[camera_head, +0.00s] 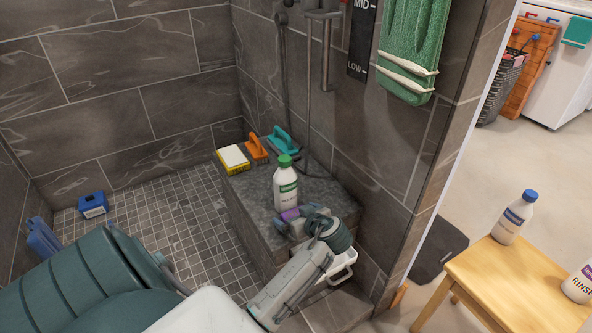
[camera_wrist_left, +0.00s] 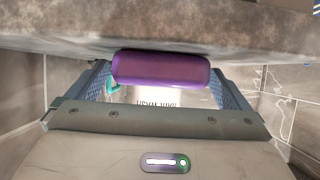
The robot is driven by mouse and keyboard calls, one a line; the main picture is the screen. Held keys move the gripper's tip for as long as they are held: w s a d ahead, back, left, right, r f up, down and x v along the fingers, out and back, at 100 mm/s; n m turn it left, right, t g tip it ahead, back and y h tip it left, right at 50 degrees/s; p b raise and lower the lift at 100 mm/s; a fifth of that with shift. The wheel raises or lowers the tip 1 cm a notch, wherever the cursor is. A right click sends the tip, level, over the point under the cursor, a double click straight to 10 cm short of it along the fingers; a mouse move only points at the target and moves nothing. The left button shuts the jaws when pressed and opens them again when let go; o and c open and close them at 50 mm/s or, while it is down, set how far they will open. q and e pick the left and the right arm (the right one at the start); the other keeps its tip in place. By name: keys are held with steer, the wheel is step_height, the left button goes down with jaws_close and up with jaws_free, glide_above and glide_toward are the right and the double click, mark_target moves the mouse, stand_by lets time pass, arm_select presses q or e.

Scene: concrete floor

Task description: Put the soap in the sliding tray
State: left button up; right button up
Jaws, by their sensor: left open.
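The purple soap bar (camera_head: 290,214) is at the front edge of the grey stone bench, below the white bottle. In the left wrist view the soap (camera_wrist_left: 160,69) lies across the space between the blue-padded fingers. My left gripper (camera_head: 298,219) is open around it; the left wrist view also shows the gripper (camera_wrist_left: 160,88). I cannot tell whether the fingers touch the soap. A white tray (camera_head: 345,268) with a handle shows low beside the bench, partly hidden by my left arm. White with upside-down lettering shows behind the soap in the wrist view. My right gripper is not in view.
On the bench (camera_head: 240,199) stand a white bottle with a green cap (camera_head: 286,187), a yellow sponge box (camera_head: 233,160), an orange brush (camera_head: 256,148) and a teal brush (camera_head: 281,141). A blue box (camera_head: 93,205) is on the tiled floor. A wooden stool (camera_head: 515,285) holds bottles.

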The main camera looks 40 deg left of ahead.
arm_select(q)
steer(key=shift+w+a+f, duration=0.1)
steer(key=shift+a, duration=0.15)
steer(key=c, duration=1.1)
steer(key=shift+c, duration=0.2)
